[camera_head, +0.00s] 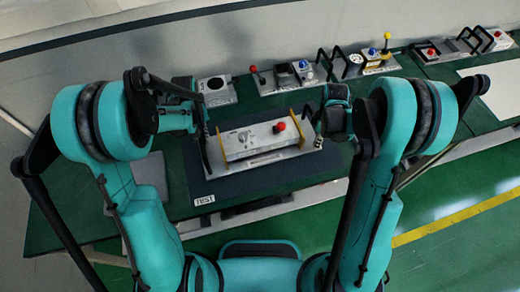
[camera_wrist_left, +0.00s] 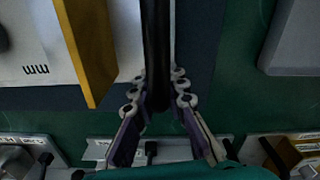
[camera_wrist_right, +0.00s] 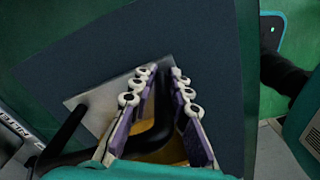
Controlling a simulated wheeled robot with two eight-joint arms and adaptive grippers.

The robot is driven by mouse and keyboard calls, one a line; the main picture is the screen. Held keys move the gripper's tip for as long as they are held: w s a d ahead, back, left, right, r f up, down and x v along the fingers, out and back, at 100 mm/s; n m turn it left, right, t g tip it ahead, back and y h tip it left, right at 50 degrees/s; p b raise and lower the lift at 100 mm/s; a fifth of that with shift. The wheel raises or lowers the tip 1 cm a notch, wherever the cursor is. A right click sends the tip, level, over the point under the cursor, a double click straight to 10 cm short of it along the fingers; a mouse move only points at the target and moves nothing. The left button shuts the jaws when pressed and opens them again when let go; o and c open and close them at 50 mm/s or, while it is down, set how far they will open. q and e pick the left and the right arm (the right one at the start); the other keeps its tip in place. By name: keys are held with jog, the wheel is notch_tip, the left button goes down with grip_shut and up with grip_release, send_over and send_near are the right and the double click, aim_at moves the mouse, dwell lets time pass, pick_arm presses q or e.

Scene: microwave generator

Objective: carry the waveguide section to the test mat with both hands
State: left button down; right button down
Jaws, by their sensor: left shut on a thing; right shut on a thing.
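The waveguide section (camera_head: 258,139) is a long silver box with a red knob, yellow end pieces and a black handle at each end. It lies level over the dark test mat (camera_head: 240,187), within its outline; I cannot tell whether it touches the mat. My left gripper (camera_head: 203,130) is shut on its left black handle, a dark bar between the fingers in the left wrist view (camera_wrist_left: 158,85). My right gripper (camera_head: 321,122) is shut on the right handle, also seen in the right wrist view (camera_wrist_right: 160,85). The fingers partly hide both handles.
A row of panels with knobs and levers, such as the one with a black dial (camera_head: 217,91), stands along the bench's back. A grey flat plate (camera_head: 151,171) lies left of the mat. A white sheet (camera_head: 498,88) lies at far right.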

pick_arm(q)
jog(key=shift+d+f+b, duration=0.3)
jog(key=shift+f+b, duration=0.2)
jog(key=shift+f, duration=0.15)
pick_arm(e)
jog(key=shift+a+f, duration=0.3)
jog(key=shift+f, duration=0.35)
pick_arm(q)
jog(key=c, duration=1.6)
grip_release()
jog(key=shift+r, duration=0.1)
pick_arm(e)
jog(key=c, duration=1.5)
grip_release()
jog(key=shift+r, duration=0.1)
pick_arm(q)
jog(key=shift+o, duration=0.3)
jog(key=shift+a, duration=0.1)
pick_arm(e)
jog(key=shift+o, duration=0.4)
jog(key=shift+d, duration=0.1)
pick_arm(q)
jog(key=shift+r, duration=0.1)
